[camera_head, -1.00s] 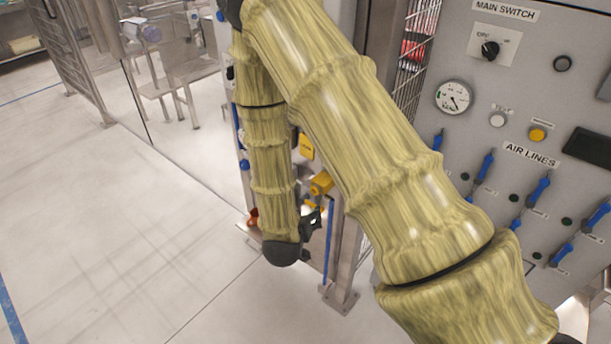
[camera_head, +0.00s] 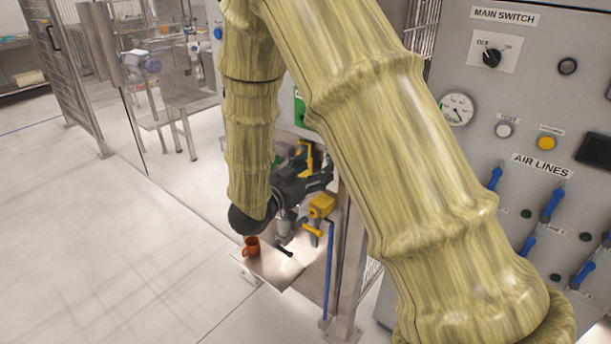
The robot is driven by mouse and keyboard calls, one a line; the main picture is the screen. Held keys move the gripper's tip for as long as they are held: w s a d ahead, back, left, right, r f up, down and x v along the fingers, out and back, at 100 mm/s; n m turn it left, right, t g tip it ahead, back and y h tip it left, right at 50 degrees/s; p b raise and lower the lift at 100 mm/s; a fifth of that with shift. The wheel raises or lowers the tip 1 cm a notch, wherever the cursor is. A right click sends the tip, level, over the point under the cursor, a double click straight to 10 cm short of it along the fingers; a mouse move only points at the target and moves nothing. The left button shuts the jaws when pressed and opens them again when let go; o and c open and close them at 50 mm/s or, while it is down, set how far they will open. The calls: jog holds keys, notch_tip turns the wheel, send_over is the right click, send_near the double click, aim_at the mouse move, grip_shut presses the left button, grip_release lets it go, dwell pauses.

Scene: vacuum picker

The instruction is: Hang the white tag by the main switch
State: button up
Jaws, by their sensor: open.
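The main switch (camera_head: 491,57) is a black knob on a pale plate, under the MAIN SWITCH label on the grey panel at upper right. An OFF marking shows beside it. My gripper (camera_head: 320,177) is dark and open, left of the panel and well below the switch. It points right, near a yellow piece (camera_head: 306,158) and above a yellow valve-like part (camera_head: 321,206). My arm partly hides this area, and I cannot tell if the jaws touch anything. I cannot make out the white tag.
A small metal shelf (camera_head: 268,270) carries an orange mug (camera_head: 251,246), a grey cylindrical thing (camera_head: 284,226) and a small black item. Blue handles (camera_head: 553,204) stick out from the panel under AIR LINES. Open floor lies at left.

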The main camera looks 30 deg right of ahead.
jog(key=shift+x, duration=3.35)
jog(key=shift+c, duration=0.3)
jog(key=c, duration=1)
jog(key=shift+c, duration=0.2)
jog(key=shift+p, duration=0.3)
jog(key=shift+r+p, duration=0.4)
jog(key=shift+r, duration=0.05)
jog(key=shift+s+a, duration=0.15)
jog(key=shift+a, duration=0.25)
jog(key=shift+p+v, duration=0.35)
jog(key=shift+v, duration=1.75)
